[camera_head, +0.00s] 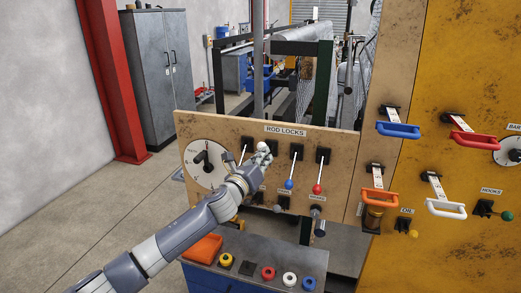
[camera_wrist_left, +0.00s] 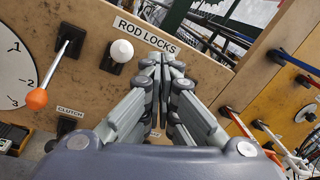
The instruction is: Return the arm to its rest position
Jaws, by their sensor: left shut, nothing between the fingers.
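My left arm (camera_head: 180,237) reaches in from the lower left to the wooden ROD LOCKS panel (camera_head: 342,150). My left gripper (camera_head: 266,157) is shut and empty in front of the panel, close to the white-knobbed lever (camera_head: 263,147). In the left wrist view the closed fingers (camera_wrist_left: 168,66) point at the panel, just right of the white knob (camera_wrist_left: 122,50). I cannot tell whether they touch the panel. The orange-knobbed lever (camera_wrist_left: 37,99) is left of it, its knob hanging down. The blue knob (camera_head: 289,184) and red knob (camera_head: 317,188) hang to the right.
A round dial (camera_head: 206,165) is at the panel's left. Blue (camera_head: 398,130) and red (camera_head: 475,139) handles protrude at the right. Open floor (camera_head: 75,205) lies to the left.

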